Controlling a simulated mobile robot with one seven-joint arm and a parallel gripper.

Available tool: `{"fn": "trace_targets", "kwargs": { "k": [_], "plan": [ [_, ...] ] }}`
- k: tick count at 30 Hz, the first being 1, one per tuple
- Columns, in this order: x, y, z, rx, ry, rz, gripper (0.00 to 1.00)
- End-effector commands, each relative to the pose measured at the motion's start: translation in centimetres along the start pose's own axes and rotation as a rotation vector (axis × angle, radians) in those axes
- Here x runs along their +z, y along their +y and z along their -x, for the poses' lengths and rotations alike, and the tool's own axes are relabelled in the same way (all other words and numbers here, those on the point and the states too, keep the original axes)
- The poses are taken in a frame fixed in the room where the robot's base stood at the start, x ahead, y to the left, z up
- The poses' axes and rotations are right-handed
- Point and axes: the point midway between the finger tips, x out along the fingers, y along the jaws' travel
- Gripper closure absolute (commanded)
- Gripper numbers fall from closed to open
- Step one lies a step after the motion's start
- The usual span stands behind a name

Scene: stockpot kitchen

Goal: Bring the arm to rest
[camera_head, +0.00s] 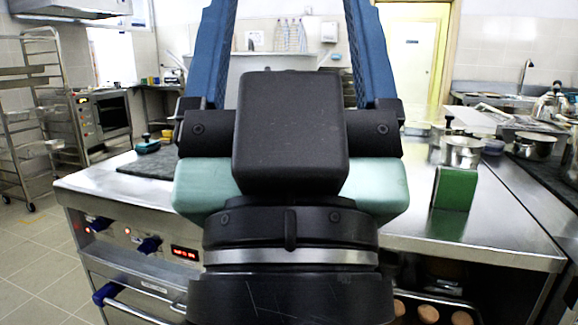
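My gripper (290,12) fills the middle of the view, seen from behind its black and pale green body. Its two blue fingers stand well apart and run up out of the top of the picture, so the tips are hidden.
A steel counter (490,235) lies behind and below my gripper, with knobs on its left front. A green block (454,188) and a steel pot (462,152) stand at right. A blue-handled item (147,144) sits at left. A rack (30,130) stands far left; floor there is clear.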

Motion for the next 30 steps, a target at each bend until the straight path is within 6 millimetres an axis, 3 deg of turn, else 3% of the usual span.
{"fn": "trace_targets", "kwargs": {
  "k": [1,21,30],
  "plan": [
    [-2.2,0.0,-2.3,-0.001,0.0,-0.001,0.2],
    [-16.2,-0.1,-17.2,-0.004,-0.001,-0.005,0.2],
    [-20.4,-0.1,-21.7,-0.004,-0.001,-0.005,0.2]
  ]
}}
